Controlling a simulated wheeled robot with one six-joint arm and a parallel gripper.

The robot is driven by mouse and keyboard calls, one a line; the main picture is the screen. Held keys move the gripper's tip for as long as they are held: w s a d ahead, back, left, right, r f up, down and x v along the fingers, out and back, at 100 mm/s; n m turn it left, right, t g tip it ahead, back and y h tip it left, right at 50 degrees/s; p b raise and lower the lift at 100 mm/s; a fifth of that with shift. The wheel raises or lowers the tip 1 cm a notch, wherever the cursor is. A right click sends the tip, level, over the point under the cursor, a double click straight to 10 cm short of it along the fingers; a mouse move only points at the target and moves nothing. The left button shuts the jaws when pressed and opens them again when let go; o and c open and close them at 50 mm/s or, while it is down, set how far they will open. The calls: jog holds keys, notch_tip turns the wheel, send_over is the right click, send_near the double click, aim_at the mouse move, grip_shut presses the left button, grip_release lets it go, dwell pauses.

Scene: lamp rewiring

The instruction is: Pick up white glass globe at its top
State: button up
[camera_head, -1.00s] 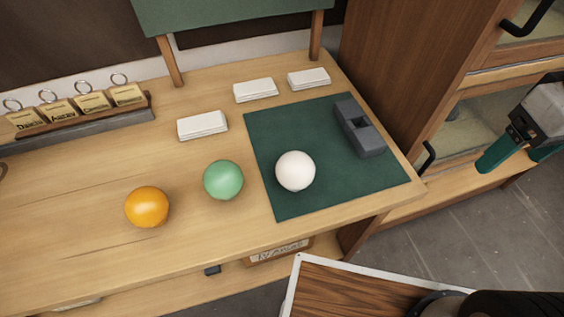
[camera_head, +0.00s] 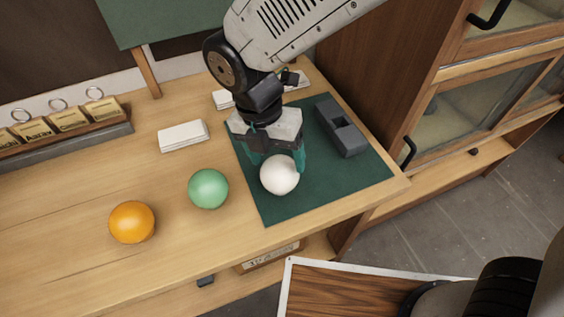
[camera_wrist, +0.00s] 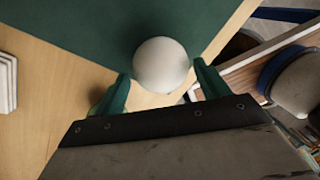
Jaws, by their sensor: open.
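The white glass globe (camera_head: 279,175) sits on the dark green mat (camera_head: 345,178) on the wooden bench. My gripper (camera_head: 279,166) points down right at the globe, with its green fingers open. In the head view one finger shows at the globe's right edge and the other at its upper left. In the wrist view the globe (camera_wrist: 161,65) lies just ahead of and between the open fingertips (camera_wrist: 160,84). The jaws are not closed on it. Whether a finger touches the globe cannot be told.
A green globe (camera_head: 208,188) and an orange globe (camera_head: 132,222) stand to the left on the bench. A grey notched block (camera_head: 342,127) lies on the mat at right. White boxes (camera_head: 183,136) lie behind. A cabinet (camera_head: 385,65) borders the right side.

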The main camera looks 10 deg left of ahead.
jog(key=f, duration=0.3)
jog(key=d+f, duration=0.1)
jog(key=f, duration=0.1)
jog(key=shift+s+f, duration=0.2)
jog(key=shift+f, duration=0.05)
jog(key=c, duration=0.6)
jog(key=shift+r, duration=0.15)
